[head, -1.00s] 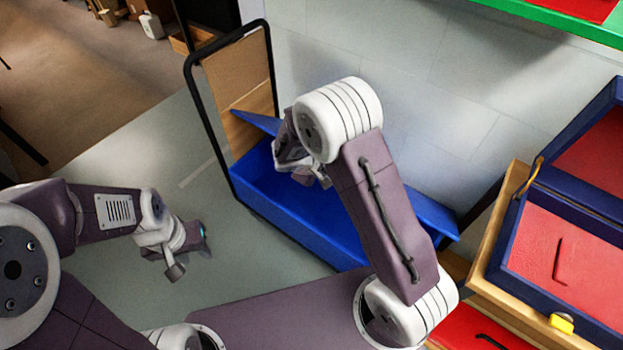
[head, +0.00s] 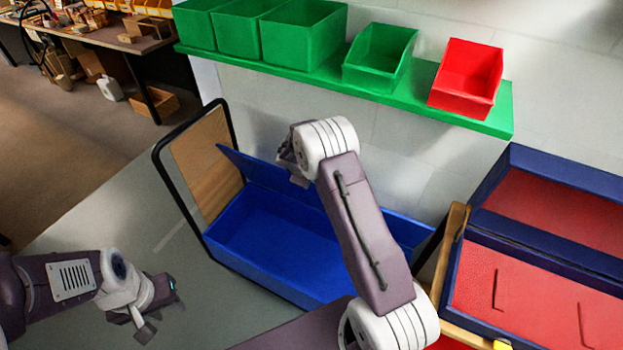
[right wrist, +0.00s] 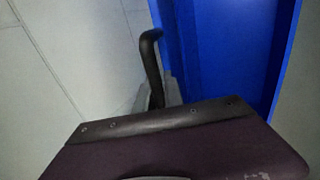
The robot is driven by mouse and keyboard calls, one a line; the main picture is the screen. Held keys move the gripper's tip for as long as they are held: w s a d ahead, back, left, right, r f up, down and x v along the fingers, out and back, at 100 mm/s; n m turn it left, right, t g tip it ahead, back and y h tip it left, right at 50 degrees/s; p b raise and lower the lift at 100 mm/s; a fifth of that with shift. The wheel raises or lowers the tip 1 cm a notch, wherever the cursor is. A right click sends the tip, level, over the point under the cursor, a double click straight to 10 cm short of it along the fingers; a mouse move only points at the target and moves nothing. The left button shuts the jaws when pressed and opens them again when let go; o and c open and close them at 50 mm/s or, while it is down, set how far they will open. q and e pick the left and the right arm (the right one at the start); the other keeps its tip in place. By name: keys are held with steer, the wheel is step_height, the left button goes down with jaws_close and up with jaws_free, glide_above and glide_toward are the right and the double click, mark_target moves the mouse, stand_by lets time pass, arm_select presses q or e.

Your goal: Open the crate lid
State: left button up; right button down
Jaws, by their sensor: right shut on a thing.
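The blue crate (head: 262,279) sits on a trolley against the wall. Its inside shows in the head view. The blue lid (head: 252,167) stands raised along the crate's back side, tilted. My right gripper (head: 291,165) is at the lid's upper edge, shut on it, its fingertips partly hidden by my wrist. My right arm covers the lid's middle and part of the crate. In the right wrist view a blue surface (right wrist: 232,50), crate or lid, lies beside a dark curved bar; the fingertips are not visible. My left gripper (head: 168,300) is away from the crate, at lower left; its jaw opening is unclear.
A black-framed trolley handle (head: 170,175) with a brown board stands left of the crate. A green shelf (head: 430,105) with green bins and a red bin (head: 467,78) hangs above. An open blue case with red lining (head: 540,290) stands at right.

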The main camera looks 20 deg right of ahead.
steer(key=c, duration=1.5)
jaws_free()
steer(key=shift+d+f, duration=0.1)
steer(key=shift+o, duration=0.2)
steer(key=shift+w, duration=0.1)
steer(key=v, duration=0.9)
steer(key=shift+p, duration=0.3)
